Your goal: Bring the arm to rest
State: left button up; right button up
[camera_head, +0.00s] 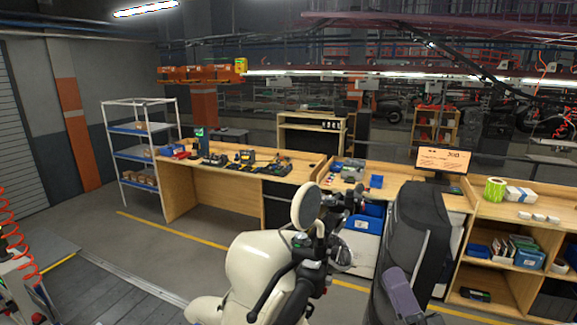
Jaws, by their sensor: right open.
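My right arm stands at the lower right of the head view as a tall dark grey link. My right gripper (403,295) appears low against it, near the bottom edge, as a slanted grey-purple part. The gripper is open, and I see nothing held in it. Its fingertips are hard to make out. My left gripper is not in view. A cream and black motorcycle (258,265) stands just left of my right arm. Its dark handlebar parts and round mirror-like disc (307,205) rise near the arm. I cannot tell the exact gap between them.
A wooden workbench (215,171) with tools runs behind. A blue-shelved rack (130,155) stands left. A monitor (443,160) and a wooden shelf (510,205) with boxes are right. A blue bin (371,217) sits behind the motorcycle.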

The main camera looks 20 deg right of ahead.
jog(key=s+a+f+n+g, duration=0.2)
jog(key=a+f+g, duration=0.15)
jog(key=f, duration=0.45)
jog(key=s+a+f+n+g+y+p, duration=0.15)
jog(key=f+g, duration=0.25)
jog(key=f, duration=0.4)
jog(key=s+a+f+n+g, duration=0.1)
jog(key=a+f+g, duration=0.25)
jog(key=f, duration=0.45)
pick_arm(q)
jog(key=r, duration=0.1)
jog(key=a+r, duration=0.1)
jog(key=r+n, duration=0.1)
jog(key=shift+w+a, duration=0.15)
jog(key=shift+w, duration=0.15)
pick_arm(e)
jog(key=s+a+f+n+g, duration=0.2)
jog(key=s+f+n+g, duration=0.8)
jog(key=s, duration=0.5)
notch_tip(320, 180, down, 2)
jog(key=shift+a+f+g+h, duration=0.1)
jog(key=shift+a+g+h, duration=0.15)
jog(key=shift+g+h, duration=0.2)
